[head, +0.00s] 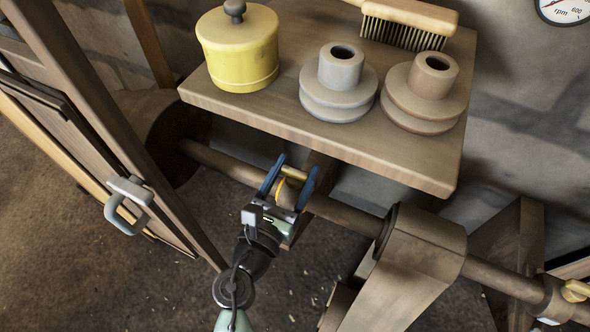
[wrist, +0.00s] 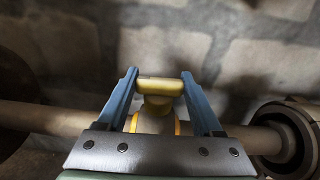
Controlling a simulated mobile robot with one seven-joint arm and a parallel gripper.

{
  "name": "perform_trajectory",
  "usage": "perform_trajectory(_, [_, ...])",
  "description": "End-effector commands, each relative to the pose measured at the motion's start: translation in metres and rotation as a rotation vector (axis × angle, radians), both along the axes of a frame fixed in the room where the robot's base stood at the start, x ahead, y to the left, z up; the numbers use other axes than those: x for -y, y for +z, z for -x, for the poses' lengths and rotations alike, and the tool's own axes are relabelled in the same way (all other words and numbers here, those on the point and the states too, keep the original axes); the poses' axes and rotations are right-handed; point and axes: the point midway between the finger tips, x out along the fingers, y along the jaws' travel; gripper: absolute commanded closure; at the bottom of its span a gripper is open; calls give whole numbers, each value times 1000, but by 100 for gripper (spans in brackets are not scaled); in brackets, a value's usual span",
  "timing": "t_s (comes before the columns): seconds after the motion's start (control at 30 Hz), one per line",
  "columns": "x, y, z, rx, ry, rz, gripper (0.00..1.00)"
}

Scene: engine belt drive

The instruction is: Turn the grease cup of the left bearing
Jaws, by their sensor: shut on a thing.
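The grease cup (wrist: 160,87) of the left bearing is a yellow T-shaped piece with a crossbar on top. My gripper (wrist: 158,85) has its two blue fingers on either side of the crossbar, shut on its ends. In the head view the cup (head: 294,173) shows between the blue fingers of my gripper (head: 288,178). The bearing (wrist: 155,124) sits around the shaft (wrist: 60,117), with yellow-orange bands at its sides, and is partly hidden by my gripper.
A wooden shelf (head: 245,103) above holds a yellow lidded tin (head: 238,55), a grey pulley (head: 340,85), a brown pulley (head: 425,92) and a brush (head: 405,22). Another yellow cup (head: 575,290) is at the far right. A door handle (head: 128,204) is left.

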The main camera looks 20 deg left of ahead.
Motion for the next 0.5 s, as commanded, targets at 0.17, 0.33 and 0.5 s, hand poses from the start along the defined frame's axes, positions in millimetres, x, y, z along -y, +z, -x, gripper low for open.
perform_trajectory(0.17, [-2, -1, 0, -1, -38, 1, 88])
perform_trajectory(0.33, [-1, -1, 0, -2, -53, 1, 88])
perform_trajectory(0.5, [-1, -1, 0, -2, -55, 1, 88])
